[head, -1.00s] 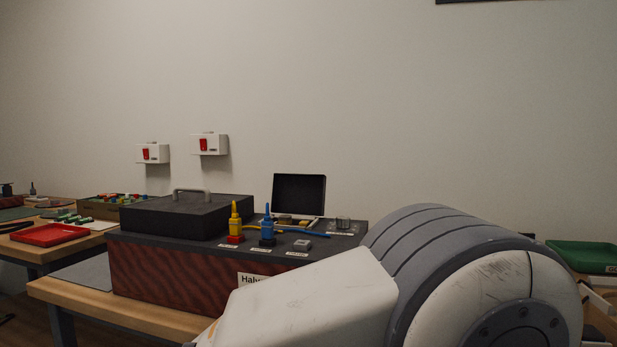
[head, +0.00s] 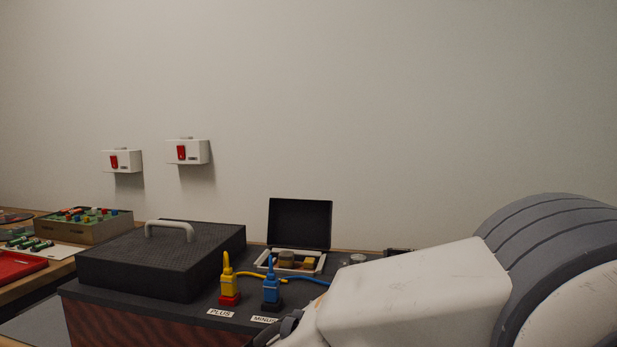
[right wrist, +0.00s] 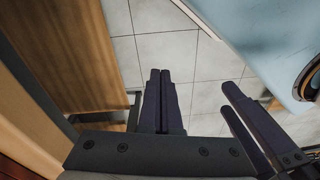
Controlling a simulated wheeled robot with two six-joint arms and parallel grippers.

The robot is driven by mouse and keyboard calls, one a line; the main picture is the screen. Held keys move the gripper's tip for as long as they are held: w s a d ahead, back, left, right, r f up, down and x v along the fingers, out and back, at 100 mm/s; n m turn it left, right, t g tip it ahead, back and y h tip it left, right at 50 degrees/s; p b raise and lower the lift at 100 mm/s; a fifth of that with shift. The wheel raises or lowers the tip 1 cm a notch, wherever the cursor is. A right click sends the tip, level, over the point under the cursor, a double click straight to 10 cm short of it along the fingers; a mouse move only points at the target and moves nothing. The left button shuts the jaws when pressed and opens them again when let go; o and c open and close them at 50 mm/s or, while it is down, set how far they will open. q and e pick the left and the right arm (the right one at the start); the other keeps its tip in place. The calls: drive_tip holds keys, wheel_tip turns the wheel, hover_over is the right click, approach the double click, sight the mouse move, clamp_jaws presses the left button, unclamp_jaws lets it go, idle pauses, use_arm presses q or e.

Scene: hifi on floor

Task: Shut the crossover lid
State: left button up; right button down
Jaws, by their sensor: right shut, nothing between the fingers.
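The crossover lid (head: 300,222), a dark flat panel, stands upright and open at the back of a small light-framed box (head: 319,266) with brown and yellow parts inside. The box sits on top of the large dark speaker cabinet (head: 110,315). In the right wrist view my right gripper (right wrist: 161,76) is shut and empty above tiled floor. Another dark pair of fingers (right wrist: 240,103) beside it may be my left gripper; its state is unclear.
A black handled panel (head: 160,260) lies left on the cabinet. Yellow (head: 228,280) and blue (head: 271,288) plugs with cables stand in front of the box. Two white wall boxes (head: 188,152) hang behind. A parts crate (head: 85,228) and red tray (head: 18,265) are at left.

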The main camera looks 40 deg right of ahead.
drive_tip(key=w+d+r+m+t+p, duration=0.1)
drive_tip(key=w+d+r+m+p, duration=0.35)
drive_tip(key=r+p, duration=0.85)
drive_tip(key=w+d+r+m+h+p, duration=0.1)
drive_tip(key=w+d+r+p, duration=0.5)
drive_tip(key=r+p, duration=0.65)
drive_tip(key=w+d+r+m+t+p, duration=0.15)
drive_tip(key=w+d+r+p, duration=0.4)
drive_tip(key=r+p, duration=0.7)
drive_tip(key=m+h, duration=0.2)
drive_tip(key=m, duration=0.5)
hover_over(302, 223)
drive_tip(key=w+a, duration=0.3)
drive_tip(key=a, duration=0.2)
drive_tip(key=shift+w+d+r+g+p, duration=0.15)
drive_tip(key=shift+r+g+p, duration=0.15)
drive_tip(key=shift+g+p, duration=0.15)
drive_tip(key=w+d+m, duration=0.2)
drive_tip(key=d, duration=0.7)
wheel_tip(302, 223, down, 8)
drive_tip(key=a+p, duration=0.1)
drive_tip(key=p, duration=0.4)
drive_tip(key=shift+s+f+g+p, duration=0.25)
drive_tip(key=shift+s+g+p, duration=0.05)
drive_tip(key=shift+s+p, duration=0.1)
